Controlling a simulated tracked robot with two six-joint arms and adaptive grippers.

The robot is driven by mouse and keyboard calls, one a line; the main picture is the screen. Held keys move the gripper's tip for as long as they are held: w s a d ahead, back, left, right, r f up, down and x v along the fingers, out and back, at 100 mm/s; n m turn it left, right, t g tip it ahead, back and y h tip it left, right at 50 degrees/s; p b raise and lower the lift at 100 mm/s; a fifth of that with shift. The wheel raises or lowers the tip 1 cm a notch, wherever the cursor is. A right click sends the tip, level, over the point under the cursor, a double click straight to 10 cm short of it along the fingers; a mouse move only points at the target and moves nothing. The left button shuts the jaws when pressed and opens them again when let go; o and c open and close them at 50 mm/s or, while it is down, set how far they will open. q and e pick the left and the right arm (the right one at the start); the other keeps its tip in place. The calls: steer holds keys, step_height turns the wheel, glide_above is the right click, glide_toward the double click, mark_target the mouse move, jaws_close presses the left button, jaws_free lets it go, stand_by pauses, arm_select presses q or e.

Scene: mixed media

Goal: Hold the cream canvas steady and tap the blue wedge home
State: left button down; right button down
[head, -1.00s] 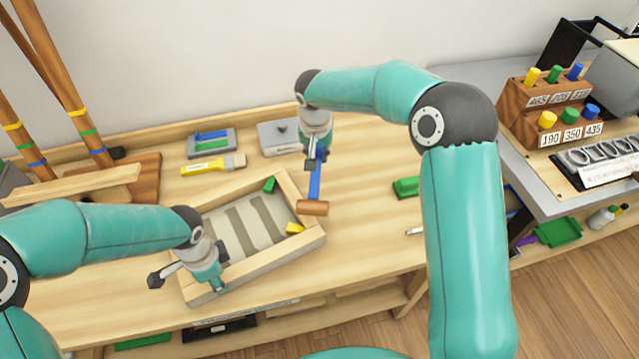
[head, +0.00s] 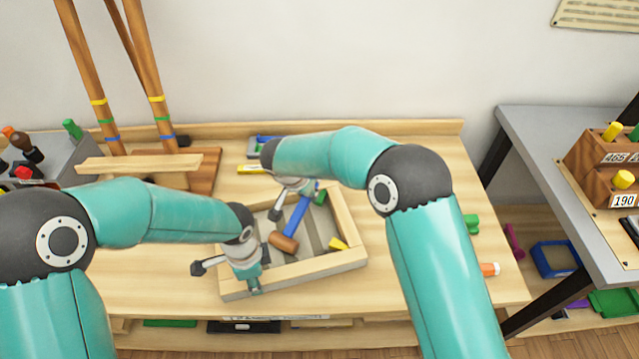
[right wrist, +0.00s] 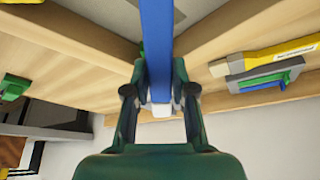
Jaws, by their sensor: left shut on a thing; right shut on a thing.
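The cream canvas (head: 310,235) lies in its pale wooden frame on the bench, bars and inner side up. My left gripper (head: 256,286) is shut on the frame's near edge, toward the left. My right gripper (head: 300,192) is shut on the blue handle of a mallet; the right wrist view also shows the handle (right wrist: 157,45) between the fingers. The mallet's brown head (head: 283,243) is over the canvas, left of its middle. A green wedge (head: 321,198) and a yellow wedge (head: 338,244) sit at frame corners. I cannot make out the blue wedge; my left arm hides the left corners.
A yellow-handled brush (head: 250,169) lies behind the frame, with a grey tray (right wrist: 265,78) beside it. Wooden easel legs (head: 150,75) stand at the back left. A grey side table (head: 580,170) with labelled wooden blocks is at right.

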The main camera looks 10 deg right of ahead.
steer(key=shift+w+a, duration=0.1)
steer(key=shift+w+a, duration=1.5)
steer(key=shift+a, duration=0.3)
steer(key=w+a, duration=0.3)
steer(key=shift+a, duration=0.1)
steer(key=s+d, duration=0.3)
steer(key=shift+d+r, duration=0.1)
steer(key=shift+d, duration=0.1)
arm_select(q)
steer(key=c, duration=0.7)
jaws_free()
arm_select(e)
steer(key=shift+a, duration=0.1)
arm_select(q)
steer(key=shift+w, duration=0.1)
step_height(320, 180, up, 12)
